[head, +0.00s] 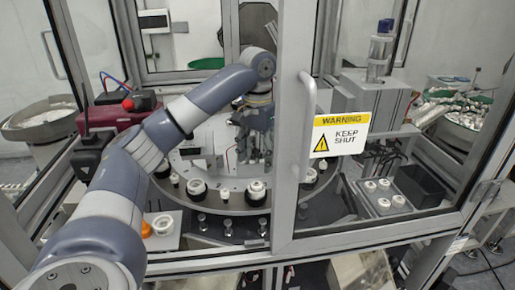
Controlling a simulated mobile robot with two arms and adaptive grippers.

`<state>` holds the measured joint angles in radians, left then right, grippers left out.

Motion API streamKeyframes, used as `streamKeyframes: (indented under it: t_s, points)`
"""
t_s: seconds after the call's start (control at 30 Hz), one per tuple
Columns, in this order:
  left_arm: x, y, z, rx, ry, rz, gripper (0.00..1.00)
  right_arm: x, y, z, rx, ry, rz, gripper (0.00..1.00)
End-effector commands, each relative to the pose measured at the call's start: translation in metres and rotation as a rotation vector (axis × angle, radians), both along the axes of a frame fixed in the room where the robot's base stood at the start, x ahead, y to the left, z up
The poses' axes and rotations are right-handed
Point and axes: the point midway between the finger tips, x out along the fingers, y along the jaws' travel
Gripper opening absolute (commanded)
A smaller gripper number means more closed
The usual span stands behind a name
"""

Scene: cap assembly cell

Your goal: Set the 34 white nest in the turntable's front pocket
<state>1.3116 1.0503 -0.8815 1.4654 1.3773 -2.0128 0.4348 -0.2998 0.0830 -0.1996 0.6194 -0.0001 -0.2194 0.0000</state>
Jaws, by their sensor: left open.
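My left gripper (253,148) is open over the middle-back of the round turntable (230,205), partly lost against dark machinery. I see nothing between its fingers. Near the turntable's front edge, a black ring with a white centre (256,190) sits at the front middle. A similar black-and-white piece (197,188) sits to its left. Several round white pieces (383,203) lie on a grey plate (368,208) at the right, behind the door glass. No number is readable, so I cannot tell which piece is the 34 white nest. My right gripper is not in view.
A framed door with a warning sign (339,134) stands right of my arm. A red-and-black device (122,118) stands at left. Short metal posts (228,228) line the front. A dark bin (418,186) stands at right.

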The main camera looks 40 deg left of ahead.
Motion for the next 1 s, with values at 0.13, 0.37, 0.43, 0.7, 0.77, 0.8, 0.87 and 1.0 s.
streamKeyframes:
  t_s: [0.13, 0.37, 0.43, 0.7, 0.77, 0.8, 0.87, 1.0]
  points:
    - [0.000, 0.001, 0.020, 0.000, -0.002, 0.002, 0.61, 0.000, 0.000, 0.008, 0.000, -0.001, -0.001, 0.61]
    - [0.000, 0.000, 0.028, 0.000, -0.001, 0.002, 0.61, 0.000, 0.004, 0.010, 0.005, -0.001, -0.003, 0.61]
    - [0.000, 0.000, 0.028, 0.000, -0.001, 0.002, 0.61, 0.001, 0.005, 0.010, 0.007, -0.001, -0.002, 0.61]
    - [0.000, 0.000, 0.028, 0.000, -0.001, 0.002, 0.61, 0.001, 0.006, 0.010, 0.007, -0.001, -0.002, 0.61]
    - [0.000, 0.000, 0.028, 0.000, -0.001, 0.002, 0.61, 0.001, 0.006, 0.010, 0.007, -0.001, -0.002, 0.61]
    - [0.000, 0.000, 0.028, 0.000, -0.001, 0.002, 0.61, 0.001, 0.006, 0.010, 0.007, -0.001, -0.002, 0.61]
    - [0.000, 0.000, 0.028, 0.000, -0.001, 0.002, 0.61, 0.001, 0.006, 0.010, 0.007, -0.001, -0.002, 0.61]
    - [0.000, 0.001, 0.028, 0.000, -0.001, 0.002, 0.61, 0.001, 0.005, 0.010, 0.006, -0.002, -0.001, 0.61]
